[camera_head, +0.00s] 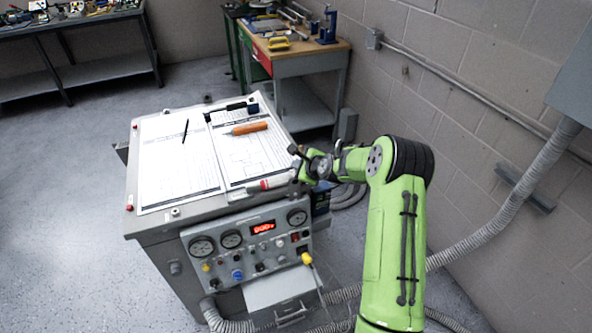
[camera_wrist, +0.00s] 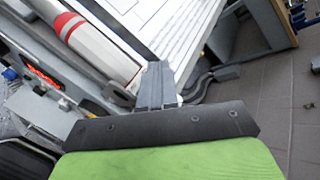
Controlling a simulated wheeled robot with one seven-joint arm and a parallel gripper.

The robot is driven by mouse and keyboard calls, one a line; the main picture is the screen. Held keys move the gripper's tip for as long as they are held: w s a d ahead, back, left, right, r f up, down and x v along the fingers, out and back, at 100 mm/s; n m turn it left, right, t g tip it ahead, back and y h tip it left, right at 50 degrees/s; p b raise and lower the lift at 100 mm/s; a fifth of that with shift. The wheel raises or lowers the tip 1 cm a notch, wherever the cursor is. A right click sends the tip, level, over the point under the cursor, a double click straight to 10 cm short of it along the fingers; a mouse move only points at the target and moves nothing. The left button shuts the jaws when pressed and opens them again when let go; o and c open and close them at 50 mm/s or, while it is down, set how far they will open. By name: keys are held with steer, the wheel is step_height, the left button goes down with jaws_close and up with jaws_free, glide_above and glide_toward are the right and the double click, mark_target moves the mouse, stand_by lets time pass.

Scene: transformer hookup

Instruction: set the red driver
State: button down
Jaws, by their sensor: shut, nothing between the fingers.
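A white tool with red bands, likely the red driver (camera_head: 268,184), lies on the front edge of the papers on the grey cabinet top (camera_head: 185,209). In the wrist view the red-banded tool (camera_wrist: 98,45) lies up and left of the fingers, its near end close beside them. Whether they touch, I cannot tell. My gripper (camera_head: 298,163) is at the right edge of the cabinet top. Its fingers are shut and empty in the wrist view (camera_wrist: 155,80). A driver with an orange handle (camera_head: 250,128) and one with a black handle (camera_head: 236,107) lie farther back on the papers.
Printed sheets (camera_head: 180,160) cover most of the top, with a black pen (camera_head: 185,131) on the left one. The front panel (camera_head: 250,240) carries gauges, knobs and a red display. A workbench (camera_head: 290,50) stands behind, and a block wall (camera_head: 465,90) runs along the right.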

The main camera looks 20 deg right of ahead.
steer(key=shift+f, duration=0.3)
steer(key=shift+r, duration=0.1)
stand_by(0.3)
steer(key=shift+s+r+p, duration=0.1)
steer(key=shift+r+p, duration=0.3)
steer(key=shift+r, duration=0.35)
steer(key=r+p, duration=0.2)
steer(key=r, duration=0.1)
steer(key=r+p, duration=0.1)
steer(key=r, duration=0.1)
steer(key=shift+s+p, duration=0.3)
steer(key=shift+s, duration=0.1)
steer(key=shift+f, duration=0.1)
